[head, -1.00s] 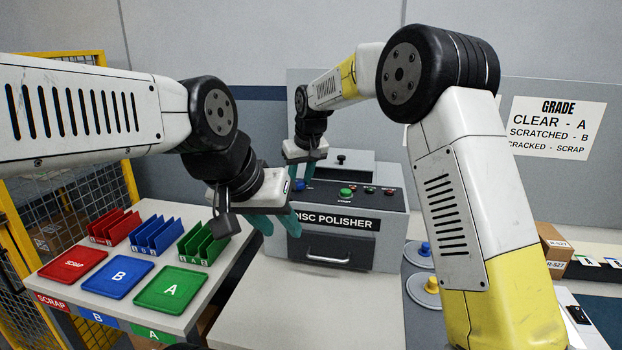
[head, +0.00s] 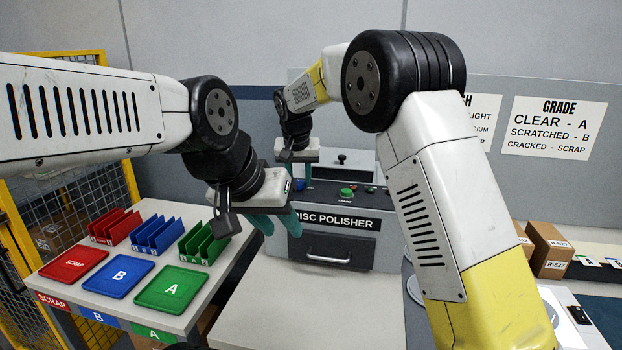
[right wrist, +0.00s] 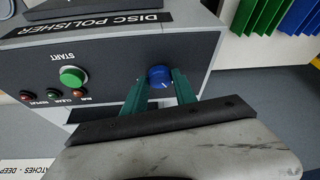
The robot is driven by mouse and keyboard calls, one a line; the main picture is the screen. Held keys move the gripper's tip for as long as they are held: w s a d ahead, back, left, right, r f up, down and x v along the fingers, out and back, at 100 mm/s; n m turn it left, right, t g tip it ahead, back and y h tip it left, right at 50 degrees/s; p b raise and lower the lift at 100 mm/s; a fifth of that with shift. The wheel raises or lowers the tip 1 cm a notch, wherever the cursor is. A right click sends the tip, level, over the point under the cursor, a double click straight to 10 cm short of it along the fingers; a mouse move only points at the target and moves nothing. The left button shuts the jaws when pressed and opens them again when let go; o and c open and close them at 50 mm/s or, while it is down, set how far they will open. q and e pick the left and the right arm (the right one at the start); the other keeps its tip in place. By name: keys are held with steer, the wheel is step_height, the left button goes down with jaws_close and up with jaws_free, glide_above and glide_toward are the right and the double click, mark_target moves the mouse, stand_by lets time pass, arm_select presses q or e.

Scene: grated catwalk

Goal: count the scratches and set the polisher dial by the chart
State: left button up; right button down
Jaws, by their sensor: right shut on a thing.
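The grey disc polisher (head: 388,228) stands at the back of the pale table. Its blue dial (right wrist: 160,71) shows in the right wrist view, with a small light mark on its face; its setting is not readable. My right gripper (right wrist: 158,80) is shut on the dial, one teal finger on each side. My left gripper (head: 276,224) is open and empty in front of the polisher's left side. A pale round thing with a dark line (head: 548,315) is partly hidden at lower right.
The grade chart (head: 558,128) hangs on the right. A green START button (right wrist: 73,76) sits beside the dial. Red (head: 73,265), blue (head: 118,278) and green (head: 172,287) trays with racks stand on the left table. Cardboard boxes (head: 551,250) stand right. The middle table is clear.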

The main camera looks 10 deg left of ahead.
steer(key=shift+a+m+h, duration=0.1)
steer(key=shift+m+h, duration=0.3)
steer(key=shift+m, duration=0.8)
steer(key=c, duration=1)
jaws_free()
steer(key=shift+r, duration=0.1)
steer(key=v, duration=0.7)
steer(key=shift+s+r, duration=0.2)
steer(key=shift+r, duration=0.05)
